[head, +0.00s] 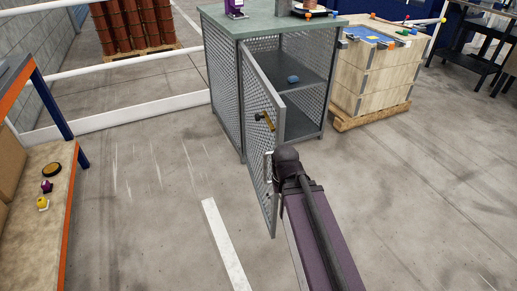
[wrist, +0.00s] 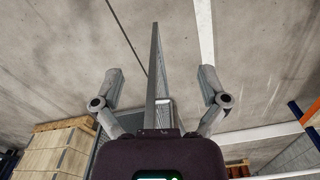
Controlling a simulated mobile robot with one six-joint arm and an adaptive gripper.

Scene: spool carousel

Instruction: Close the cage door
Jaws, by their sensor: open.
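The cage (head: 225,75) is a grey mesh cabinet with a green top. Its cage door (head: 256,95) is hinged at the front left and stands wide open, swung out toward me. A dark and yellow handle (head: 266,120) sits on the door. My gripper (head: 270,165) is at the door's free side, below the handle. In the wrist view, my gripper (wrist: 158,88) is open, with the door (wrist: 155,75) seen edge-on between its two spread fingers. Whether a finger touches the door, I cannot tell.
A blue object (head: 293,79) lies on the shelf inside the cage. A wooden crate (head: 375,75) on a pallet stands to the cage's right. An orange-edged shelf (head: 68,215) is at the left. White rails (head: 120,117) run behind. The floor in front is clear.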

